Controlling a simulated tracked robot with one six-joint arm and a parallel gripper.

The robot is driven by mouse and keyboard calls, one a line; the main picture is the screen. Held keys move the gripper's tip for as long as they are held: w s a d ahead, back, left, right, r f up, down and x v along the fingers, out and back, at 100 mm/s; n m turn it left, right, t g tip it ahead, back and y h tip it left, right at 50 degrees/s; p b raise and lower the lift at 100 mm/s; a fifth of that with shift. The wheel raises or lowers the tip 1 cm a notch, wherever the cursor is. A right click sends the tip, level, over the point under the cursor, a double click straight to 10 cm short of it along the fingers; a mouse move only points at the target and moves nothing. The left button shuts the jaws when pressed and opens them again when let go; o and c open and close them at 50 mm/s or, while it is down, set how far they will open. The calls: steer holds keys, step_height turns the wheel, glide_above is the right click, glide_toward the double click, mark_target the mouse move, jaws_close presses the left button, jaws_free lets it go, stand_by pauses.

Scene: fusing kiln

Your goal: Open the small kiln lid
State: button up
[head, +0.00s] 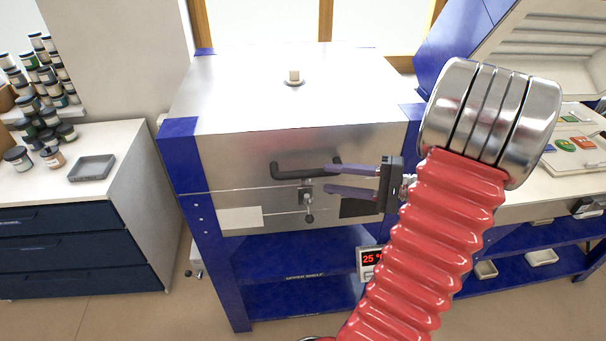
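The kiln has a flat steel lid (250,95) with blue corners, and the lid is down. A black bar handle (290,174) is on the lid's front face. A small latch (307,196) with a round knob sits just below the handle. My gripper (327,179) comes in from the right, in front of the kiln, with its two purple-grey fingers spread apart. The upper finger overlaps the handle's right end in the picture, and the lower finger is beside the latch. Nothing shows held between them; I cannot tell whether they touch the handle.
A small pale cylinder on a dish (294,78) stands on the lid. A display (371,258) reads 25. A larger blue unit with its lid raised (500,55) is at right. At left, a drawer cabinet (80,245) carries jars and a grey tray (92,169).

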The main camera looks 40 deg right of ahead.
mark_target(312, 176)
steer(key=x, duration=0.8)
steer(key=shift+w+a, duration=0.2)
steer(key=shift+w, duration=0.15)
steer(key=shift+c, duration=0.6)
steer(key=shift+f, duration=0.1)
jaws_close()
steer(key=shift+d, duration=0.15)
